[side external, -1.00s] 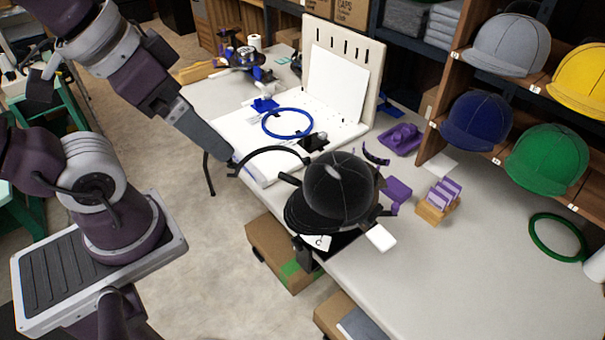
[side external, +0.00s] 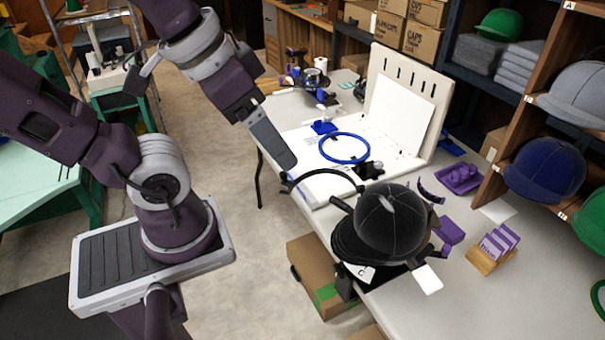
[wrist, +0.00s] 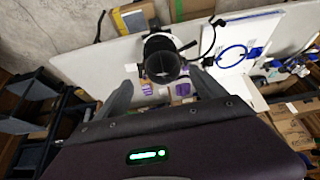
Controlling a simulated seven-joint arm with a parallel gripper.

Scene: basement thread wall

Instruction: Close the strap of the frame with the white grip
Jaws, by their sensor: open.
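A black cap (side external: 388,222) sits on a dark frame at the table's near edge. The frame's white grip (side external: 428,279) sticks out at the lower right; a small pale piece (wrist: 130,67) beside the cap in the wrist view may be the same grip. A thin black curved strap (side external: 322,171) stands out to the left of the cap, swung away from it. It also shows in the wrist view (wrist: 209,42). My gripper (side external: 290,164) appears in front of or above the strap's outer end; the gap is unclear. In the wrist view my gripper (wrist: 160,74) is open and empty, the cap beyond it.
A blue ring (side external: 344,148) lies on a white board behind the strap. A purple tray (side external: 460,178) and a wooden holder with purple cards (side external: 493,249) stand right of the cap. Cap shelves (side external: 540,130) rise at the right. A cardboard box (side external: 318,272) stands below the table edge.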

